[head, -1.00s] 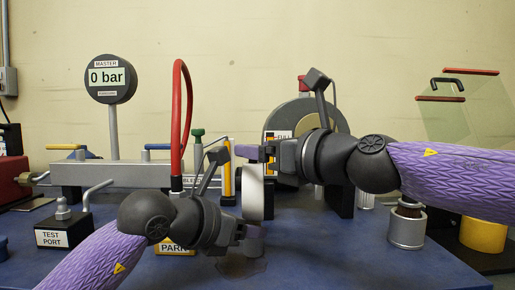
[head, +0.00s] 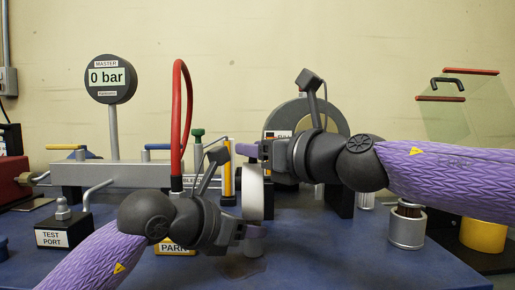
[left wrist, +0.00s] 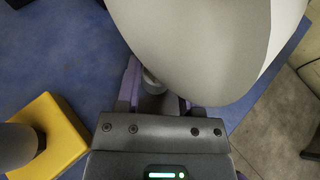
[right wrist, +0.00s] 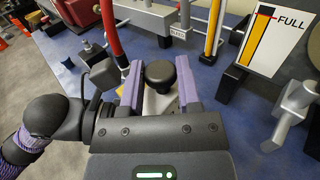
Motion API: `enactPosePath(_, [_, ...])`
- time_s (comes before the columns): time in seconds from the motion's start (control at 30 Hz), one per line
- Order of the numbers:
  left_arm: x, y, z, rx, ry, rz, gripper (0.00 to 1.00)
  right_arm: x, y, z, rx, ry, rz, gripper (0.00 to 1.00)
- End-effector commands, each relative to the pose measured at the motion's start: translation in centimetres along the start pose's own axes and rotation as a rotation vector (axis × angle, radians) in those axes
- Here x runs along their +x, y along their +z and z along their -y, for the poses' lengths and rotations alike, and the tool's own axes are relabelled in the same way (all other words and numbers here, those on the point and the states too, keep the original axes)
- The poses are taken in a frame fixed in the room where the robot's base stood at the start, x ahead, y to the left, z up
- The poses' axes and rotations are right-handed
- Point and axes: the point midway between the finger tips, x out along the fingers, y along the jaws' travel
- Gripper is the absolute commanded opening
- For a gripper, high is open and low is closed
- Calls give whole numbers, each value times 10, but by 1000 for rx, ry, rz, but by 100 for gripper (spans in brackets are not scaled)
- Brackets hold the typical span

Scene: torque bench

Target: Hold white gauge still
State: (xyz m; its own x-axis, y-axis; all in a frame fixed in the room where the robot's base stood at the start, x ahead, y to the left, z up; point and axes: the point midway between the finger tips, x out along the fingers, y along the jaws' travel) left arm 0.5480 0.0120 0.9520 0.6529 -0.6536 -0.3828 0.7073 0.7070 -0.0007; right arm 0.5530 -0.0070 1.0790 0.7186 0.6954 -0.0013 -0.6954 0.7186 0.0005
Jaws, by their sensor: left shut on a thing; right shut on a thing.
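The white gauge (head: 252,192) is seen nearly edge-on in the head view, upright between my two grippers. In the left wrist view its large pale body (left wrist: 200,45) fills the top. My left gripper (head: 252,232) is below it, shut on its lower stem (left wrist: 153,84). My right gripper (head: 248,150) is at its top. In the right wrist view the purple fingers (right wrist: 160,88) are on either side of a black knob (right wrist: 160,74), shut on it. A pale part of the gauge shows below the knob. The gauge's dial is not visible.
The master gauge (head: 107,78) reads 0 bar on its post at the back left. A red hose (head: 178,110) arches behind my left arm. The test port block (head: 63,232) is at left. A metal cup (head: 406,228) stands at right. Bare blue bench lies in front.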

Motion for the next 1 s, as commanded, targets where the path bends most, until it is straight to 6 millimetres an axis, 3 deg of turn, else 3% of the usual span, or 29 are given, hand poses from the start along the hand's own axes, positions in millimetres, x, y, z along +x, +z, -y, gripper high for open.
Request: enactPosePath(1.0, [0,-1,0,1,-1,-3,0,2,2,-6,-2,-675,10,0])
